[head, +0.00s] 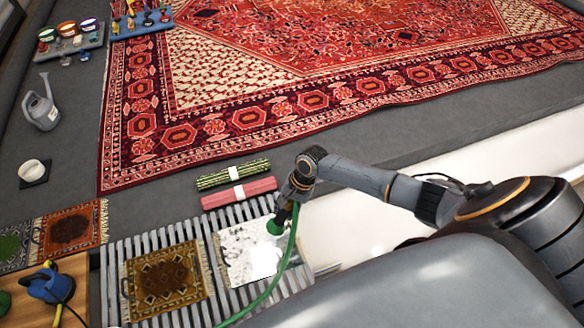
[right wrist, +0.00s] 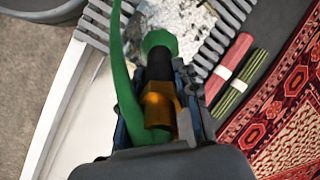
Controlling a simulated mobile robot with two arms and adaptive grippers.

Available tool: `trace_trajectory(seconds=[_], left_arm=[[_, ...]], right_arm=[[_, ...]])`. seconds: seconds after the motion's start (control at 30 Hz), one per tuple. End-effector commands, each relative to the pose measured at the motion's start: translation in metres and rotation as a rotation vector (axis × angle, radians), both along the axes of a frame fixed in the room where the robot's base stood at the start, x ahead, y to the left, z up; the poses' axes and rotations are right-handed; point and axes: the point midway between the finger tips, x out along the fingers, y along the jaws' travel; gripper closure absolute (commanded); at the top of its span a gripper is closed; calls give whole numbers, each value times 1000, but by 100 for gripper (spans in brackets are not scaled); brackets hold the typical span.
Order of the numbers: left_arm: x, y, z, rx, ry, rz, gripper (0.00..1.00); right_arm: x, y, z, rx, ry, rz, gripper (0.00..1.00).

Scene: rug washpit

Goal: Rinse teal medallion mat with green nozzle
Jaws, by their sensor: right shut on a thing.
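My right gripper (head: 283,212) is shut on the green nozzle (head: 275,228) and holds it over the slatted grate, tip downward. In the right wrist view the nozzle (right wrist: 158,44) has a green head, a black neck and a brass-coloured section between the fingers. A green hose (head: 277,278) trails from it. A mat (head: 232,246) under the nozzle lies on the grate, mostly covered in white, foam-like patches; its teal medallion cannot be made out. It also shows in the right wrist view (right wrist: 195,22). My left gripper is out of view.
A brown-gold medallion mat (head: 165,281) lies beside it on the grate (head: 203,223). Green (head: 232,174) and pink (head: 238,193) rolls lie behind. A large red rug (head: 240,115) fills the back. A watering can (head: 41,108) stands left. A wooden table (head: 75,268) holds a blue tool (head: 48,287).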

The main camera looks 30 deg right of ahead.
Motion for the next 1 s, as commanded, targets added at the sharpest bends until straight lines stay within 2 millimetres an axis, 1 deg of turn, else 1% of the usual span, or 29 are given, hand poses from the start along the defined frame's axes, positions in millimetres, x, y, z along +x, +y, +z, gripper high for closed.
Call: trace_trajectory(seconds=[0.1,1.0], left_arm=[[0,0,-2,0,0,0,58],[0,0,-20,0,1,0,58]], right_arm=[[3,10,0,3,-2,2,100],[15,71,-1,2,-2,2,100]])
